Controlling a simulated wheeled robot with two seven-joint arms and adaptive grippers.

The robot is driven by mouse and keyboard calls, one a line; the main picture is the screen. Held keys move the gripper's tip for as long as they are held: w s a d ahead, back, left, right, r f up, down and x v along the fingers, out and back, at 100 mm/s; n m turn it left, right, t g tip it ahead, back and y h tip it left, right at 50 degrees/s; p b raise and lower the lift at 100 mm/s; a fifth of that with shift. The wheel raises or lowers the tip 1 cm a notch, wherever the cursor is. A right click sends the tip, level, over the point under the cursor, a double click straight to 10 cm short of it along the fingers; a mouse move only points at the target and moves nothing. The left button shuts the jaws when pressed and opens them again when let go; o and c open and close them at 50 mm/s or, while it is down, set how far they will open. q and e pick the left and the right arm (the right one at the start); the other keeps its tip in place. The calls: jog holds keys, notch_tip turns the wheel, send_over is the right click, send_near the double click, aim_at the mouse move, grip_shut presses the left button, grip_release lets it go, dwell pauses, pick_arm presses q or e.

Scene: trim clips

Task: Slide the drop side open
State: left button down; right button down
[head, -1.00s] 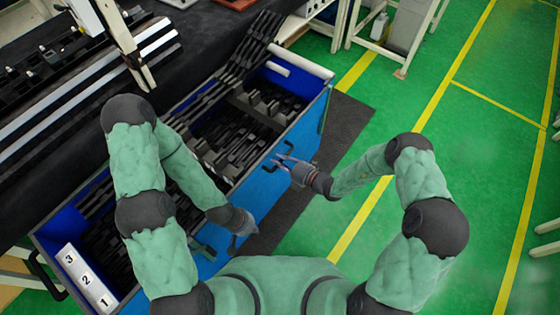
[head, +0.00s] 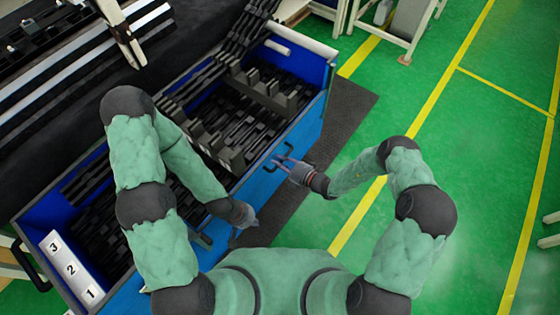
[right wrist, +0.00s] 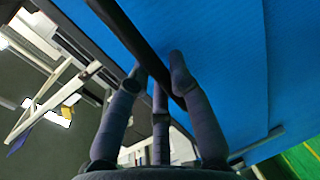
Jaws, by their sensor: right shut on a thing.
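A blue bin (head: 304,118) with a blue side facing me runs diagonally through the head view. Black toothed racks fill its inside. A black bar handle (head: 281,148) is on that side. My right gripper (head: 281,163) is at this handle. In the right wrist view its fingers (right wrist: 158,78) are shut on the black bar (right wrist: 128,38), with the blue side (right wrist: 220,60) behind. My left gripper (head: 246,222) is low, near the bin's near side. Its fingers are too small to tell if they are open.
A white plate numbered 1 to 3 (head: 71,268) is at the bin's near end. A dark workbench (head: 60,125) with metal rails lies to the left. A dark mat (head: 340,125) lies beside the bin. Green floor (head: 420,140) to the right is largely clear.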

jog(key=c, duration=1.1)
grip_release()
jog(key=v, duration=1.2)
